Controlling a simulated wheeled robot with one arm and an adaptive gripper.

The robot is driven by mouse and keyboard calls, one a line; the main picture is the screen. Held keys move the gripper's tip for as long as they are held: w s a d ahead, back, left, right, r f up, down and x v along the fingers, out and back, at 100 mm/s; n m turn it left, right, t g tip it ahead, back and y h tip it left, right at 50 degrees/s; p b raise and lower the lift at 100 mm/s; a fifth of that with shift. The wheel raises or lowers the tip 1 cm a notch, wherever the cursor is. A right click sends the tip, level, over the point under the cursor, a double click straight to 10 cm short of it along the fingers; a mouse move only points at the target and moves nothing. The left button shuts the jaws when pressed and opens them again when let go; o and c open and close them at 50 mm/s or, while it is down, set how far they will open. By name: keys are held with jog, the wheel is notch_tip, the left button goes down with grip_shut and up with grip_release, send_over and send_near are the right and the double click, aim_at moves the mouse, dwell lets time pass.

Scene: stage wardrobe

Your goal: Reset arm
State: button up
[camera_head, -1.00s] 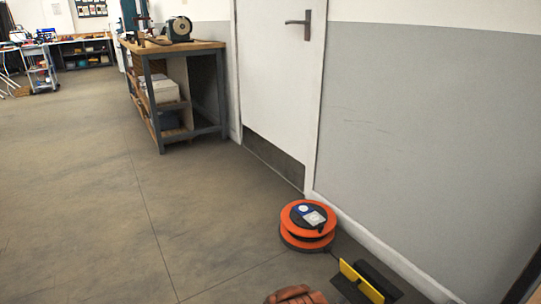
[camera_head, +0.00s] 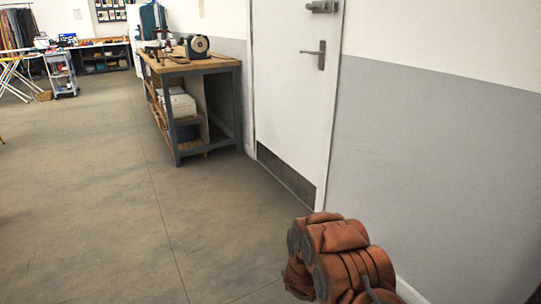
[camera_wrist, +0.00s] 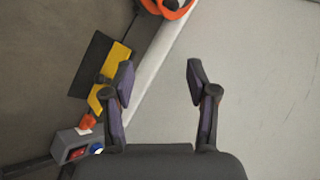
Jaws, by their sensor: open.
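My gripper (camera_wrist: 160,78) shows in the wrist view with its two dark fingers spread wide. It is open and nothing is between the fingers. Behind the fingers are bare grey wall on the right and floor with several objects on the left. In the head view, my orange-brown arm (camera_head: 340,258) fills the lower right. The gripper itself cannot be seen there.
The wrist view shows an orange reel (camera_wrist: 176,5), a yellow-and-black object (camera_wrist: 115,65) and a grey box with buttons (camera_wrist: 75,143) near the wall. A workbench (camera_head: 205,70) stands left of a closed white door (camera_head: 290,100). Floor (camera_head: 90,200) at left is clear.

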jog(key=s+a+r+n+g+y+p, duration=0.1)
jog(key=s+a+r+n+y+p, duration=0.25)
jog(key=r, duration=0.85)
jog(key=s+a+r+n+g+p, duration=0.1)
jog(key=s+r+n+g+p, duration=0.15)
jog(key=s+r+p, duration=0.65)
jog(key=s+a+r+n+g+y+p, duration=0.1)
jog(key=a+r+n+y+p, duration=0.2)
jog(key=r, duration=1.2)
jog(key=s+d+r+n+g+p, duration=0.2)
jog(key=s+r+n+p, duration=0.2)
jog(key=s+r, duration=0.5)
jog(key=s+d+r+n+g+h+p, duration=0.1)
jog(key=s+r+p, duration=0.4)
jog(key=s+r, duration=0.5)
jog(key=s+d+r+n+g+h+p, duration=0.1)
jog(key=s+d+r+n+g+p, duration=0.2)
jog(key=s+r, duration=0.7)
jog(key=s+d+n+p, duration=0.2)
jog(key=s+n, duration=0.1)
jog(key=s, duration=0.5)
jog(key=shift+d+n+g, duration=0.25)
jog(key=shift+n+g, duration=0.05)
jog(key=shift+g, duration=0.05)
jog(key=shift+s, duration=0.1)
